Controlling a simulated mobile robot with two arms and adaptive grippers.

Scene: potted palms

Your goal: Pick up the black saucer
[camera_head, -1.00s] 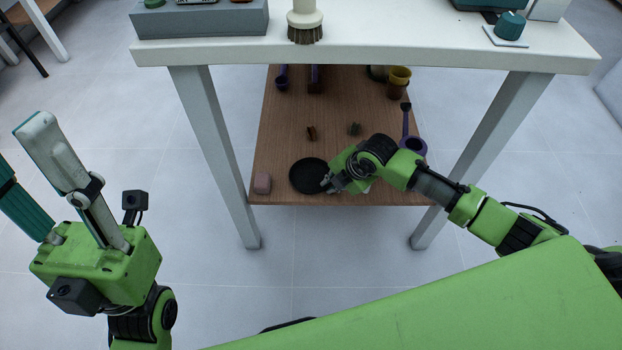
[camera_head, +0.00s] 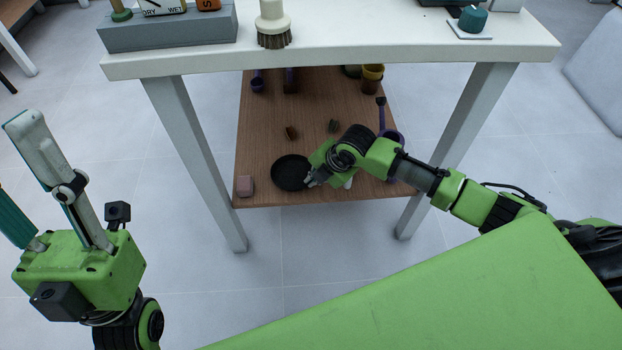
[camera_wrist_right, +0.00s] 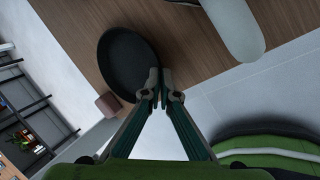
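The black saucer (camera_head: 290,172) is a round dark dish near the front edge of the wooden lower shelf. My right gripper (camera_head: 311,180) is at the saucer's right rim. In the right wrist view the saucer (camera_wrist_right: 125,62) shows as a dark oval, and the fingertips of the right gripper (camera_wrist_right: 161,85) are nearly together with its rim at them. It looks shut on the rim. Whether the saucer is clear of the shelf is hard to tell. My left gripper (camera_head: 12,165) is at the far left over the floor, fingers apart and empty.
The wooden shelf (camera_head: 262,140) lies under a white tabletop (camera_head: 350,48) between its legs. A pinkish block (camera_head: 244,186) is left of the saucer.

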